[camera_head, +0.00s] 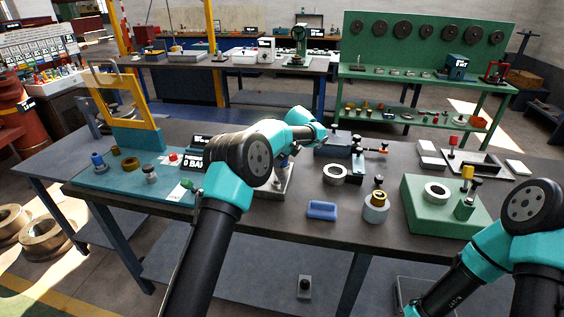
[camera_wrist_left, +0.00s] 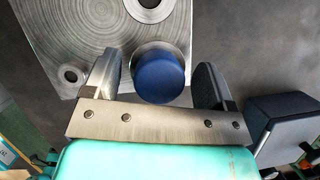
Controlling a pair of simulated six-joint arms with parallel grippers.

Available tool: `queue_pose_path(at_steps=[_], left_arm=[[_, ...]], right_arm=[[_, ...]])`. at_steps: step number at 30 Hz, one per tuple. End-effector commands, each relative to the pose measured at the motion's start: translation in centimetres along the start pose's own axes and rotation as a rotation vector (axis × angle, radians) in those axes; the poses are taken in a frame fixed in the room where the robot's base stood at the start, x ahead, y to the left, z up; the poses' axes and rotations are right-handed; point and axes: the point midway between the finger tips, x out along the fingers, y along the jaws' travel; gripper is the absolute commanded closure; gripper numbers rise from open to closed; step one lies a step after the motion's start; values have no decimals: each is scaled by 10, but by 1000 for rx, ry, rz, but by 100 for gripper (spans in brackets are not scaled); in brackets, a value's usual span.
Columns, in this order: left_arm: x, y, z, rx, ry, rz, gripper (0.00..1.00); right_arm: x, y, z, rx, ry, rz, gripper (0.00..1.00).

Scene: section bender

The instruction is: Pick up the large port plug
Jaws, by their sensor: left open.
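In the left wrist view a blue-capped round plug (camera_wrist_left: 158,75), which I take to be the large port plug, sits at the edge of a grey metal block (camera_wrist_left: 70,30). The block has round holes and swirl marks on its face. My left gripper (camera_wrist_left: 156,82) is open, with one finger on each side of the blue cap. Whether the fingers touch it is not clear. In the head view the metal block (camera_head: 280,187) is partly hidden behind my left arm, which also mostly covers the gripper. My right arm is at the right; its gripper is out of view.
A dark block (camera_wrist_left: 290,112) lies close to the right finger. A teal board (camera_head: 128,178) with small parts is at left.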

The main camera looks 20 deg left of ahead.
Motion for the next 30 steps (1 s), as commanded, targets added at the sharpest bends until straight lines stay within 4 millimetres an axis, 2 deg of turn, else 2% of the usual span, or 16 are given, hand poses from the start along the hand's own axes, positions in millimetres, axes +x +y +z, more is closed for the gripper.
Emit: queue_pose_path(at_steps=[5,22,30], left_arm=[[0,0,0,0,0,0,22],[0,0,0,0,0,0,75],[-1,0,0,0,0,0,75]], right_arm=[[0,0,0,0,0,0,56],[0,0,0,0,0,0,56],[0,0,0,0,0,0,56]])
